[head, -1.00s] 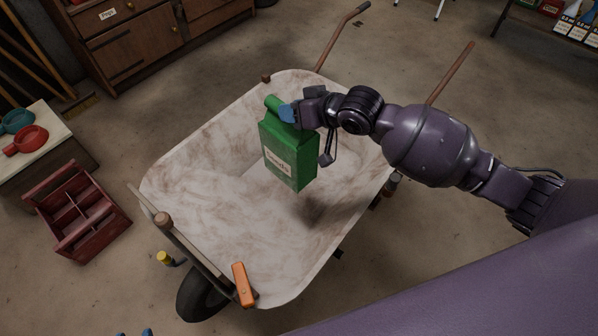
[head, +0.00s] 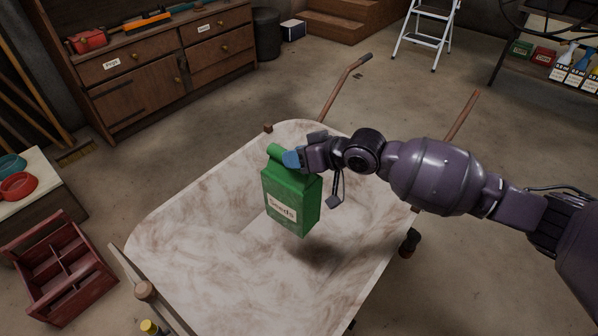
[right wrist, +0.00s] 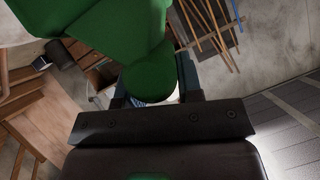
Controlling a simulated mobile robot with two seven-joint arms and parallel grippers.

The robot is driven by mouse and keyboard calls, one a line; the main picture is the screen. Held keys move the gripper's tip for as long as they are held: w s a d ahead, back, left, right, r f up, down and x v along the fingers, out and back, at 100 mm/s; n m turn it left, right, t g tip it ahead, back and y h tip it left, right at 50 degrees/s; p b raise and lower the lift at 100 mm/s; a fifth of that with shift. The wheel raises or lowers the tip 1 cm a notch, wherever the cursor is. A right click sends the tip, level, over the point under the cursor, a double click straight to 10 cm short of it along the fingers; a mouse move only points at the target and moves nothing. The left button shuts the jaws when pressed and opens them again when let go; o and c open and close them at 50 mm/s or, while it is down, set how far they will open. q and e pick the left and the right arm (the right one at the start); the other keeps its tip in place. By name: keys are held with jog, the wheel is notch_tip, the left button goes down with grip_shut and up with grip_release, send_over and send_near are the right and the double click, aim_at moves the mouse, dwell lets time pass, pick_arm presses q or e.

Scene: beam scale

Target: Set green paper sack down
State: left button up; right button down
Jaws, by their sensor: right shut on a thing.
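The green paper sack (head: 290,199), with a white label reading "Seeds", hangs upright in my right gripper (head: 291,158). The blue-tipped gripper is shut on the sack's rolled top. The sack is over the white, brown-smeared wheelbarrow tray (head: 210,265), with a dark shadow on the tray below it. It seems to hang above the tray floor, apart from it. In the right wrist view the green sack (right wrist: 110,30) fills the top left, and its rolled end sits between the fingers. My left gripper is not in view.
A red divided crate (head: 58,265) stands on the floor left of the wheelbarrow. A small table with red and teal bowls (head: 18,186) is at the left edge. A wooden cabinet (head: 160,60) and white stepladder (head: 428,30) stand behind. The tray around the sack is empty.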

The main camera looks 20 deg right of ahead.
aim_at(297, 185)
notch_tip(297, 185, down, 16)
jog(key=b, duration=0.5)
jog(key=shift+a+f, duration=0.1)
jog(key=shift+f, duration=0.1)
jog(key=shift+w+f+b, duration=0.1)
jog(key=shift+f+b, duration=0.2)
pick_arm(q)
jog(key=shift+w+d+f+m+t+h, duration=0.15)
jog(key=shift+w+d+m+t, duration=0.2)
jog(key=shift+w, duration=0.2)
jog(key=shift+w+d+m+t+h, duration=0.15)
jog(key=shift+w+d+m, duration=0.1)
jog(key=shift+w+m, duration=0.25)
pick_arm(e)
jog(key=shift+r, duration=0.1)
jog(key=c, duration=1.1)
grip_release()
jog(key=shift+f, duration=0.3)
jog(key=shift+o, duration=1.1)
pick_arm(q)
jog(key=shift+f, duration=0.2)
pick_arm(e)
jog(key=shift+o, duration=0.5)
jog(key=shift+s, duration=0.2)
